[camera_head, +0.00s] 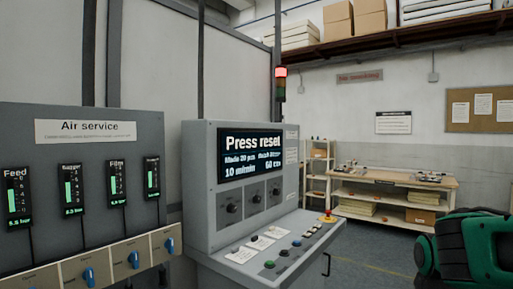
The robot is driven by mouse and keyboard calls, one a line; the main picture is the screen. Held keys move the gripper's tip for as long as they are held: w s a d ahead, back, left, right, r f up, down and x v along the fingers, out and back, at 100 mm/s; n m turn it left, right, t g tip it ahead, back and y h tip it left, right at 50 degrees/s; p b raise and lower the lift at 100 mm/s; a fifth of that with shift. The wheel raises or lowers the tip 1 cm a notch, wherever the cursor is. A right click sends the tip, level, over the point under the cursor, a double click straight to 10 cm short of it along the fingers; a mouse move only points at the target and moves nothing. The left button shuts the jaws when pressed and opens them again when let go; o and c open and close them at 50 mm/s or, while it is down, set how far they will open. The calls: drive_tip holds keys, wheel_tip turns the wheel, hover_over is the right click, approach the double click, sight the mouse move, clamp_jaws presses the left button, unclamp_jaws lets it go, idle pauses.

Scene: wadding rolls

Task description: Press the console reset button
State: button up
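The grey console (203,185) stands left of centre, and its screen (252,154) reads "Press reset". A red mushroom button on a yellow base (327,217) sits at the far end. The labels are too small to read, so I cannot tell which is the reset button. My green and black arm shows at the lower right; my gripper is out of view.
An "Air service" panel (83,155) with gauges and blue valves stands at the left. A dark handle (326,265) sticks out from the console's front. A stack light (281,83) glows red. A workbench (390,183) stands behind. Floor between console and arm looks clear.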

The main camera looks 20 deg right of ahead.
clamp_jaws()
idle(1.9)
